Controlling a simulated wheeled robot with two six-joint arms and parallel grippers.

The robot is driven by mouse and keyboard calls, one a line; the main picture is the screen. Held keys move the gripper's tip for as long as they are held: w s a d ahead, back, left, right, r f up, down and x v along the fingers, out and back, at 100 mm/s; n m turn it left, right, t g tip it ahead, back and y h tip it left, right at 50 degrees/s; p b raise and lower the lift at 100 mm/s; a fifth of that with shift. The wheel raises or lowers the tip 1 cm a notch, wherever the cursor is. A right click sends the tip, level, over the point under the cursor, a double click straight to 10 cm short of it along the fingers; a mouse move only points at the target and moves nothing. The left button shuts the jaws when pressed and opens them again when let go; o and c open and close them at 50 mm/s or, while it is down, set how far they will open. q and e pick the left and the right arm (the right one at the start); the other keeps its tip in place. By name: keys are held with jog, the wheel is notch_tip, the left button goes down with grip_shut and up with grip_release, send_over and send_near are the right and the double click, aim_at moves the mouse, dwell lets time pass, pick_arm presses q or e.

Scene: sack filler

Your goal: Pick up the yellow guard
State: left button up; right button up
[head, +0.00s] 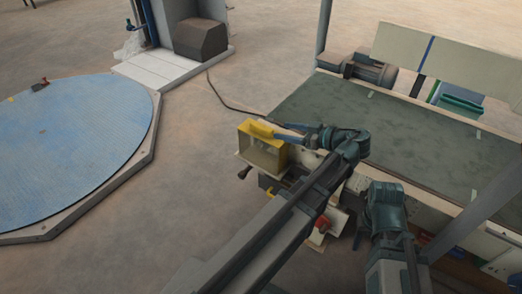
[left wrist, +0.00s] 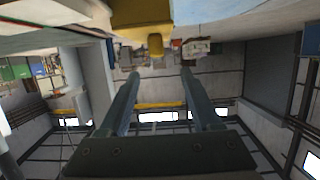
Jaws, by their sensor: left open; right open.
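The yellow guard (head: 246,130) is a box-like frame with a clear-looking front panel, mounted at the near left corner of the machine beside the green-topped table. My left gripper (head: 283,132) reaches in from the right, its fingertips close to the guard's upper right edge. In the left wrist view the guard (left wrist: 143,20) is at the top, with a small yellow tab pointing between the fingers. My left gripper (left wrist: 160,73) is open with nothing between its fingers; I cannot tell whether it touches the guard. My right arm shows, but its gripper is not visible.
The green-topped table (head: 340,115) extends right of the guard, with a motor (head: 365,70) behind it. A red knob (head: 321,224) is on the machine below my left arm. A large blue turntable (head: 70,135) lies left, with open floor between.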

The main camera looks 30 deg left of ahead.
aim_at(263, 127)
pick_arm(q)
jog(key=b+x, duration=0.2)
jog(key=x, duration=0.5)
jog(key=shift+a+f, duration=0.1)
jog(key=shift+f, duration=0.1)
jog(key=shift+w+a+f, duration=0.1)
jog(key=shift+w+a, duration=0.05)
jog(key=shift+a, duration=0.55)
jog(key=b+x, duration=0.1)
jog(key=x, duration=0.1)
jog(key=b+x, duration=0.1)
jog(key=x, duration=0.1)
jog(key=shift+w+f, duration=0.2)
jog(key=shift+f, duration=0.15)
jog(key=shift+a, duration=0.5)
jog(key=shift+c, duration=0.3)
grip_shut()
